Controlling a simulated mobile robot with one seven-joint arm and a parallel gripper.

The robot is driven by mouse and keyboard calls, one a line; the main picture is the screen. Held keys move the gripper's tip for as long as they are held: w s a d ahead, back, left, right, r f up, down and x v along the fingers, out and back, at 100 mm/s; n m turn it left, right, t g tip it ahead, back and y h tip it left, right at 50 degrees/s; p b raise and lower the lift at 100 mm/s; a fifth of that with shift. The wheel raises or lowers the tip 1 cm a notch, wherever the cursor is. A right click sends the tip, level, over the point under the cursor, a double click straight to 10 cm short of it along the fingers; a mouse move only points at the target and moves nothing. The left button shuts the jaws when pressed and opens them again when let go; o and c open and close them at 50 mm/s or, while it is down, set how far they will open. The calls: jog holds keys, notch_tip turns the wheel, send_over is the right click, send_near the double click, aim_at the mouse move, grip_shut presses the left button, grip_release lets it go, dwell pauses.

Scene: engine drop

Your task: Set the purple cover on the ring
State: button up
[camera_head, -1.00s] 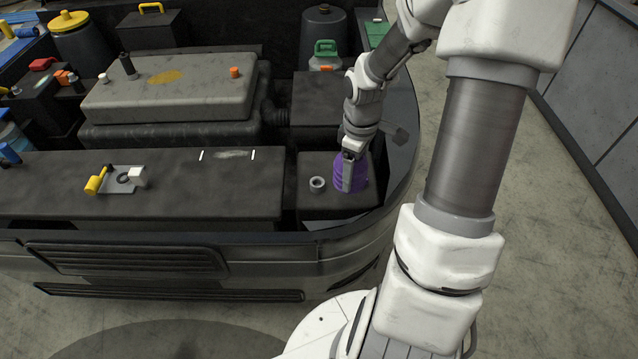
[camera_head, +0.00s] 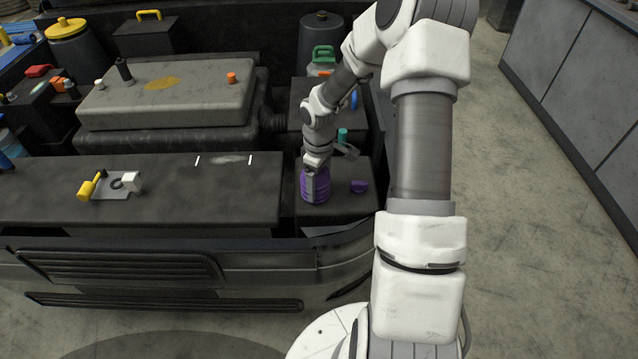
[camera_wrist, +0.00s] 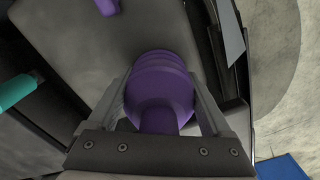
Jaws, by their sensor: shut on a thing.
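The purple cover (camera_head: 316,188) is a ribbed, rounded piece, upright at the left of the small dark block top (camera_head: 345,205). My gripper (camera_head: 316,172) is shut on it from above. In the wrist view the cover (camera_wrist: 161,88) sits between my two fingers (camera_wrist: 163,108), with a narrower purple knob toward the palm. The grey ring is not visible in either view now; the cover stands where the ring was seen, hiding that spot. I cannot tell whether the cover rests on the ring or hovers just above it.
A small purple piece (camera_head: 359,186) lies right of the cover on the same block; part of it shows in the wrist view (camera_wrist: 107,5). A teal cylinder (camera_head: 342,135) stands behind.

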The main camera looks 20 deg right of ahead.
jog(key=shift+f, duration=0.15)
jog(key=o, duration=1.2)
notch_tip(320, 180, up, 12)
jog(key=shift+r+p, duration=0.2)
jog(key=shift+p, duration=0.9)
jog(key=shift+r, duration=0.2)
jog(key=s+a+r+m+t+p, duration=0.1)
jog(key=s+a+r, duration=0.4)
jog(key=s+r, duration=0.6)
jog(key=s+a+r+m+t+p, duration=0.2)
jog(key=s+a+r+m+t, duration=0.2)
jog(key=s+r, duration=0.7)
notch_tip(320, 180, up, 2)
jog(key=shift+s+a+r+m+t, duration=0.15)
jog(key=shift+s+a+m+t, duration=0.15)
jog(key=shift+a+m, duration=0.65)
